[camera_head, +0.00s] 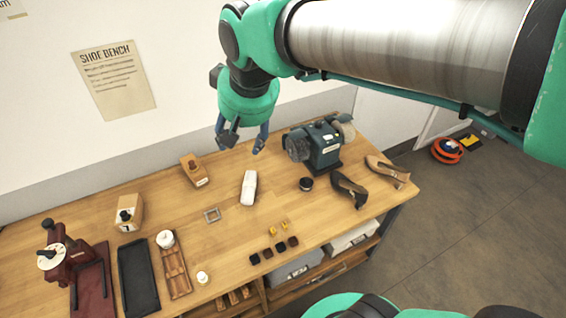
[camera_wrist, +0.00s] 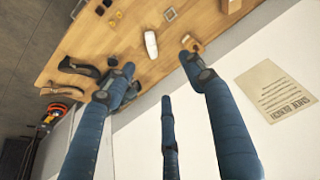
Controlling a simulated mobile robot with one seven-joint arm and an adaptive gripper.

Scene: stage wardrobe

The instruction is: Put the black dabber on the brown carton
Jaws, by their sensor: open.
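A tan-brown carton-like box (camera_head: 130,208) stands at the back left of the bench, with a small dark knobbed piece (camera_head: 124,214) at its top or front. That piece may be the black dabber, but it is too small to be sure. A smaller brown block with a pale label (camera_head: 194,171) lies right of it; it also shows beside the right fingertip in the wrist view (camera_wrist: 192,43). I cannot tell which is the named carton. My gripper (camera_head: 243,145) is open and empty, above the back of the bench. Its spread fingers show in the wrist view (camera_wrist: 158,70).
A white bottle (camera_head: 249,188), a square frame (camera_head: 212,214) and a black round tin (camera_head: 306,184) lie mid-bench. A grinder (camera_head: 322,148) and shoes (camera_head: 349,190) stand right. Several small blocks line the front. A red press (camera_head: 65,262) and dark tray (camera_head: 136,278) are left.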

